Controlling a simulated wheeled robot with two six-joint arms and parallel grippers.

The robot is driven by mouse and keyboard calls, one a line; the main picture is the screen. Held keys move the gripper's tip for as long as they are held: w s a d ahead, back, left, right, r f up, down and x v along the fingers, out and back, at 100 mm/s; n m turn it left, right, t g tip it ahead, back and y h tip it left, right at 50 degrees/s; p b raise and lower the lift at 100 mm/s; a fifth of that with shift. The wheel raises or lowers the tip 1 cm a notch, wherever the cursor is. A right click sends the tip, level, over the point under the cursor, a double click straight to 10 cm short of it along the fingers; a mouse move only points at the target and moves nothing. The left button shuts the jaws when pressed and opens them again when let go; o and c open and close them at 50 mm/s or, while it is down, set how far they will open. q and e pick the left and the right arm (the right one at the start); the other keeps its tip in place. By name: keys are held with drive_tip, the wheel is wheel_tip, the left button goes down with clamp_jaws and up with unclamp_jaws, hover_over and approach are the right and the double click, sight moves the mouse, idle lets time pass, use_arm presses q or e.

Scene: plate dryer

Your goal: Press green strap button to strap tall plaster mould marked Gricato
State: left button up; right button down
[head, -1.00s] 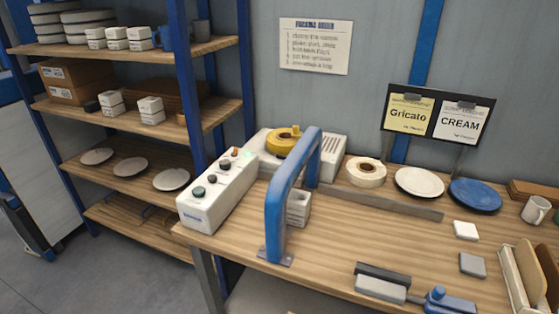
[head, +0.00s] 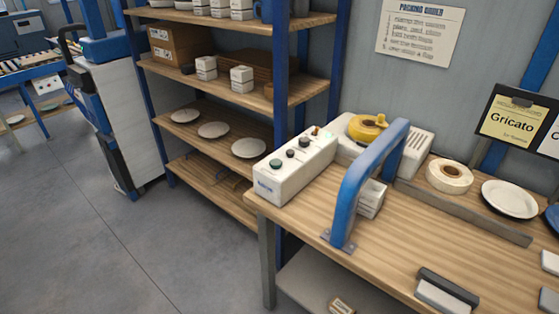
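A white control box (head: 294,168) stands at the left end of the wooden bench. Several small knobs or buttons sit on its top, including a dark green button (head: 275,164) near its front end. A white plaster mould (head: 371,198) stands on the bench under the blue strapping arch (head: 364,182), partly hidden by the arch's post. Any marking on it is too small to read. A yellow card reading Gricato (head: 513,121) hangs on the black board at the right. Neither of my grippers is in view.
A shelf rack (head: 215,117) with moulds, boxes and plates stands left of the bench. A tape roll (head: 449,175), a white plate (head: 509,199) and a grey-topped block (head: 446,291) are on the bench. The floor (head: 120,240) at the left front is clear.

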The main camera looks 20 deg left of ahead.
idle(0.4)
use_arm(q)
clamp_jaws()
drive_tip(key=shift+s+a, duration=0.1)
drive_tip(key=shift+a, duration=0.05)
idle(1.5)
